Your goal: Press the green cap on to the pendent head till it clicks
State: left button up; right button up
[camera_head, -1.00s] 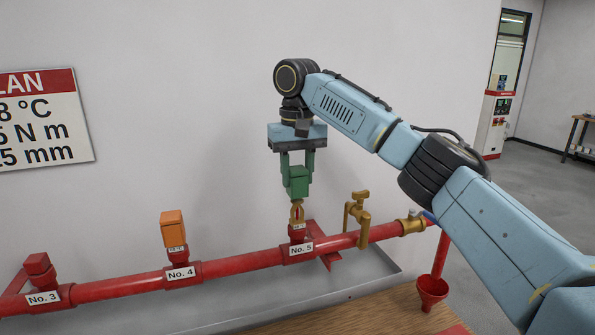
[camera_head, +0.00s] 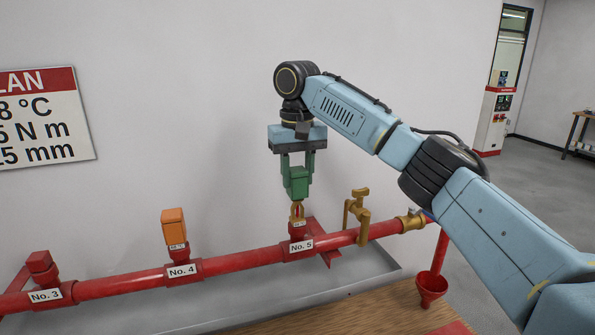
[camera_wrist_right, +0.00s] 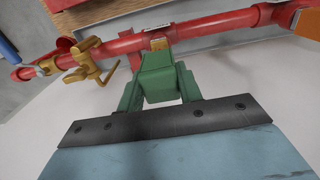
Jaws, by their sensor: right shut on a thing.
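My right gripper (camera_head: 297,180) points down over the No. 5 fitting and is shut on the green cap (camera_head: 298,184). In the right wrist view the cap (camera_wrist_right: 158,80) sits between the two green fingers. The brass pendent head (camera_head: 297,213) stands upright on the red pipe at No. 5, directly under the cap. Its frame shows below the cap's lower edge. I cannot tell how far the cap sits over the head. My left gripper is not in view.
The red pipe (camera_head: 230,260) runs across above a grey tray (camera_head: 375,276). An orange cap (camera_head: 173,226) stands at No. 4, a red plug (camera_head: 39,262) at No. 3.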

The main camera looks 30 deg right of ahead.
aim_at(298, 196)
jog(key=shift+f, duration=2.85)
jog(key=o, duration=1.1)
jog(key=shift+r, duration=0.1)
jog(key=shift+r, duration=3.95)
